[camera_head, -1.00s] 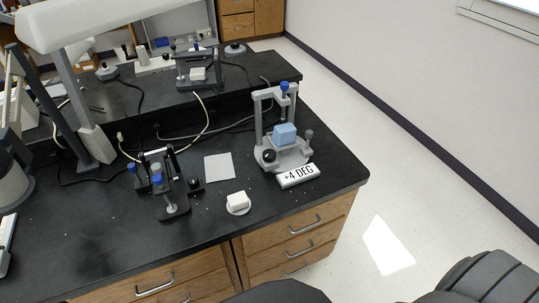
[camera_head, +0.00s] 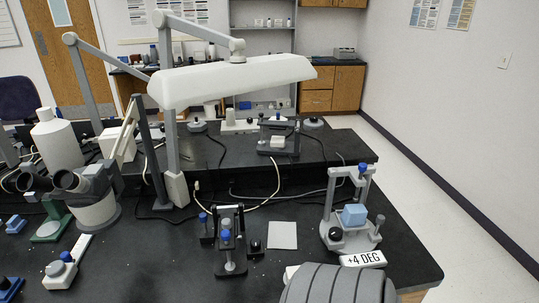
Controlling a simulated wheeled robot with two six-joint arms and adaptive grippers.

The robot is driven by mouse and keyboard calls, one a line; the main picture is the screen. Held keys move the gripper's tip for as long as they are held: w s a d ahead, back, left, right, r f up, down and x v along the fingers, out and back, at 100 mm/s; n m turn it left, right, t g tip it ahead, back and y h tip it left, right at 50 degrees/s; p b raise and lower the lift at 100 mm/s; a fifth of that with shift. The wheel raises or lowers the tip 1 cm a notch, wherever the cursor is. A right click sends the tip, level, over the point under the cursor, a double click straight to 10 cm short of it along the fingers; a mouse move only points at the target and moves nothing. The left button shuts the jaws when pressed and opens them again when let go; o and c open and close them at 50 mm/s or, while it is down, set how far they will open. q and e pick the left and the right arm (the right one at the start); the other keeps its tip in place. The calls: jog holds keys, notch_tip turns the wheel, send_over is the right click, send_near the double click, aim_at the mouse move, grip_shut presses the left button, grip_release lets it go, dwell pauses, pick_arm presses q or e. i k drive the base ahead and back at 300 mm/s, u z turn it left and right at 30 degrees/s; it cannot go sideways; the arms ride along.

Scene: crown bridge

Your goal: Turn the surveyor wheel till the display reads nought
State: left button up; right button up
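The surveyor (camera_head: 331,207) is a grey frame at the right end of the front bench in the head view. It holds a light blue block (camera_head: 354,215) on its base and has a blue cap (camera_head: 362,168) on its upper arm. A round black knob (camera_head: 335,234), which looks like the wheel, sits at the front left of the base. The white display (camera_head: 363,259) in front reads "+4 DEG". Neither of my grippers is in view. A grey ribbed part, probably mine, rises at the bottom just left of the display.
A black stand with blue knobs (camera_head: 229,240) and a pale square pad (camera_head: 282,235) lie left of the surveyor. A white lamp (camera_head: 232,80) hangs over the bench. A microscope (camera_head: 92,195) stands at left. The bench's right end is clear.

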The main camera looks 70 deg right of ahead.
aim_at(335, 234)
jog(key=u, duration=0.25)
jog(key=k, duration=1.2)
jog(key=z, duration=1.85)
jog(key=i, duration=0.4)
jog(key=u, duration=0.1)
